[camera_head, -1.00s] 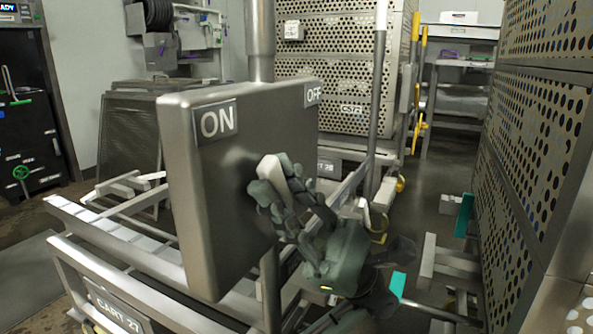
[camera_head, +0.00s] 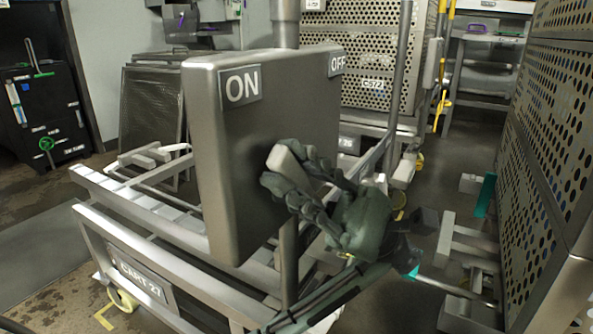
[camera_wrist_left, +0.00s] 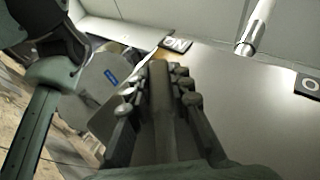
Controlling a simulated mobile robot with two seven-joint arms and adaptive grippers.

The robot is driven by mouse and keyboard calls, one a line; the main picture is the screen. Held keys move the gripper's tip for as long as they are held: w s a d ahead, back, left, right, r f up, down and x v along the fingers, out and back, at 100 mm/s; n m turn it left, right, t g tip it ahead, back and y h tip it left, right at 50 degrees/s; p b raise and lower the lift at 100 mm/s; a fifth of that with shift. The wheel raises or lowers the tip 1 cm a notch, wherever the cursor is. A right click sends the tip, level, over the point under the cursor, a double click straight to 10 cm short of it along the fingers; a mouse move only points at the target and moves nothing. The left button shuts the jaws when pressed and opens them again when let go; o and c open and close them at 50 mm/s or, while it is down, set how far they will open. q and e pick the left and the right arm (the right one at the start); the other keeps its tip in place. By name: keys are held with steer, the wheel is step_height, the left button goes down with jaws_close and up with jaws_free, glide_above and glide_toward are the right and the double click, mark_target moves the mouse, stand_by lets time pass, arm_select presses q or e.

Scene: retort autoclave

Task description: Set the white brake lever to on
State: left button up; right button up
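The white brake lever (camera_head: 287,163) is on the front of a grey metal brake box, below and between its ON label (camera_head: 242,87) and OFF label (camera_head: 336,64). Its pale end leans up and to the left; its lower part is hidden by my fingers. My left gripper (camera_head: 290,182) comes from the lower right and is shut around the lever. In the left wrist view, my left gripper's fingers (camera_wrist_left: 160,105) lie along both sides of a grey bar, with the ON label (camera_wrist_left: 177,44) beyond. My right gripper is not in view.
The brake box (camera_head: 222,170) stands on a post over cart 27 (camera_head: 142,272) and its rails. A perforated metal rack (camera_head: 550,140) stands close on the right. Another perforated rack (camera_head: 372,75) is behind. Some floor is clear at the left.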

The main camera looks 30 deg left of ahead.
mark_target(300, 178)
arm_select(q)
steer(key=o, duration=0.5)
steer(key=shift+f, duration=0.1)
steer(key=v, duration=0.5)
steer(key=shift+w+d+f, duration=0.3)
steer(key=shift+w+f, duration=0.05)
steer(key=shift+w, duration=0.05)
steer(key=shift+w+d+f, duration=0.2)
steer(key=shift+w+f, duration=0.1)
steer(key=shift+f, duration=0.15)
steer(key=shift+s, duration=0.1)
